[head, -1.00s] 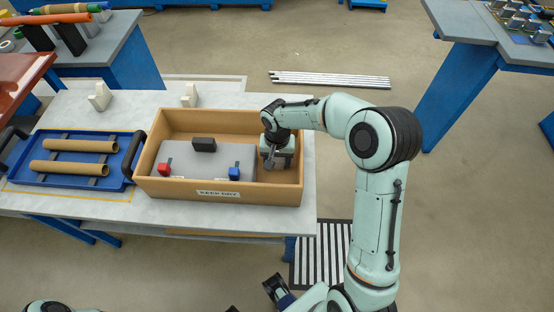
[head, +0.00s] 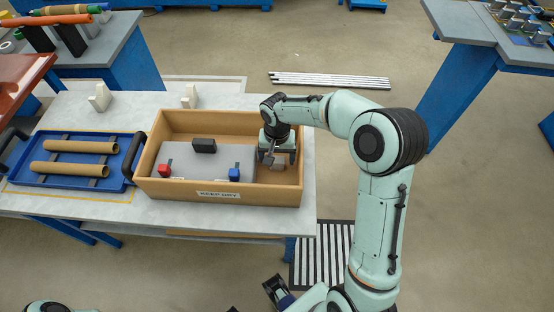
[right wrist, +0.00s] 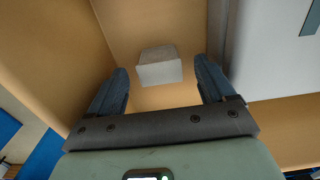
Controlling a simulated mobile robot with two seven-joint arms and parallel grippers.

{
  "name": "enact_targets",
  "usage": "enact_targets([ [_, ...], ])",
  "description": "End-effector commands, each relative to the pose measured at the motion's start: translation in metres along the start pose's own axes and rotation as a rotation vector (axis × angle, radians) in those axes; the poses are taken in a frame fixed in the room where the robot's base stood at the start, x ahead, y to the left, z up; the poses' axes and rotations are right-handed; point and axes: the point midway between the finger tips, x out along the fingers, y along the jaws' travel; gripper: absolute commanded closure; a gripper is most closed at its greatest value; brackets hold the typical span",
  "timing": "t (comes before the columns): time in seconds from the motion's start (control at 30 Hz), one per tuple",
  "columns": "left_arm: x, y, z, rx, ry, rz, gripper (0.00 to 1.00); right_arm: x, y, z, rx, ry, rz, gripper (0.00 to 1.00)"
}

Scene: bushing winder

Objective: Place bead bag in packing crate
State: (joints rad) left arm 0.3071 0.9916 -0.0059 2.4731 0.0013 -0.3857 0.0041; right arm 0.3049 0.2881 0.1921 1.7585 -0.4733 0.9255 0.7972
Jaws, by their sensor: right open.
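The bead bag, a small pale grey block-like bag (head: 278,167), lies on the floor of the cardboard-brown packing crate (head: 220,187), in the narrow space at its right end. In the right wrist view the bag (right wrist: 159,66) sits between and beyond the two fingertips, apart from both. My right gripper (head: 278,159) is open and points down inside the crate, just above the bag. In the right wrist view my gripper (right wrist: 161,72) shows its dark blue fingers wide apart with nothing between them. My left gripper is out of view.
A grey panel (head: 212,168) with black, red and blue blocks fills the crate's left and middle, beside my gripper. Crate walls are close around it. A blue tray (head: 68,182) with two brown tubes stands to the left on the pale table (head: 120,213).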

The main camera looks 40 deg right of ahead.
Motion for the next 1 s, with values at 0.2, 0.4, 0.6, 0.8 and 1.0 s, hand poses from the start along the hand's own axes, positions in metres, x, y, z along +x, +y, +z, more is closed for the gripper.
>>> enact_targets([
  [0.2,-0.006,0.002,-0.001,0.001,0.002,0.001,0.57,-0.052,-0.001,-0.001,0.000,0.005,-0.003,0.18],
  [0.4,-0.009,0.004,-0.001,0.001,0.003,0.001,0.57,-0.084,0.000,-0.001,-0.001,0.002,-0.001,0.18],
  [0.6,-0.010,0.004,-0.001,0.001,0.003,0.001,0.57,-0.095,0.000,0.000,0.000,0.000,-0.001,0.18],
  [0.8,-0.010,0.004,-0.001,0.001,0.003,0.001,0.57,-0.095,0.000,0.000,0.000,0.000,0.000,0.18],
  [1.0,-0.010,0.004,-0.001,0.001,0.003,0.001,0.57,-0.095,0.000,0.000,0.000,0.000,0.000,0.18],
])
